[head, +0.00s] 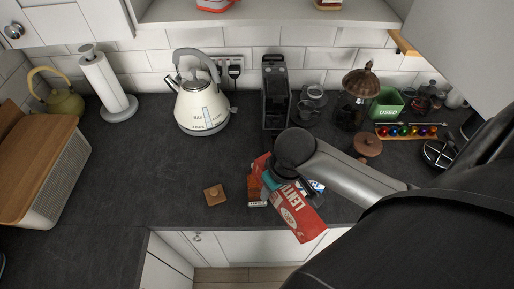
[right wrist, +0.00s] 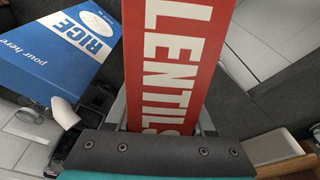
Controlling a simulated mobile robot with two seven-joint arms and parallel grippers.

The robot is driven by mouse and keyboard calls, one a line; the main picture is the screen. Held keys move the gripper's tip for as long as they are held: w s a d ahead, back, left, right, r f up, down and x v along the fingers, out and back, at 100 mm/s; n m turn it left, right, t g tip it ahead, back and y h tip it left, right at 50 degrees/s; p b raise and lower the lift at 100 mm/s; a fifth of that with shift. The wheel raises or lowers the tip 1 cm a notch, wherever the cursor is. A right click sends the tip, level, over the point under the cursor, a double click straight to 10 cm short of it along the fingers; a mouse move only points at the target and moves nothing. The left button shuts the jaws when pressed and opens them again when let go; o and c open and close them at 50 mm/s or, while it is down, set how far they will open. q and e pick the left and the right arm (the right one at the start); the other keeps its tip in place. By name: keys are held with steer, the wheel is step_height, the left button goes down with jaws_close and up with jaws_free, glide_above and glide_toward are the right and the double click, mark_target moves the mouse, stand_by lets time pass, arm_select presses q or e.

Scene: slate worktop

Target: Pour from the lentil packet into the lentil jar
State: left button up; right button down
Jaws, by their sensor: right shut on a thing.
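The red lentil packet (head: 297,214) is in my right gripper (head: 271,184), which is shut on it; it hangs at a slant near the worktop's front edge. In the right wrist view the packet (right wrist: 172,55) fills the middle, between the fingers. A small piece with a pale label (head: 257,204) shows just left of the packet; it may be the lentil jar, but the gripper and packet hide most of it. A square wooden lid with a knob (head: 214,195) lies on the worktop to the left. My left gripper is not in view.
A blue rice packet (right wrist: 68,48) is close beside the lentil packet, partly hidden in the head view. A cream kettle (head: 201,108), a black coffee machine (head: 276,92) and a wooden bread bin (head: 55,175) stand around. The worktop's left middle is clear.

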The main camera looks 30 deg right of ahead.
steer(key=shift+w+r+g, duration=0.15)
steer(key=shift+r+g, duration=0.4)
steer(key=shift+g, duration=0.3)
steer(key=shift+w+r+g, duration=0.15)
steer(key=shift+r+g, duration=0.35)
steer(key=shift+g, duration=0.35)
stand_by(3.3)
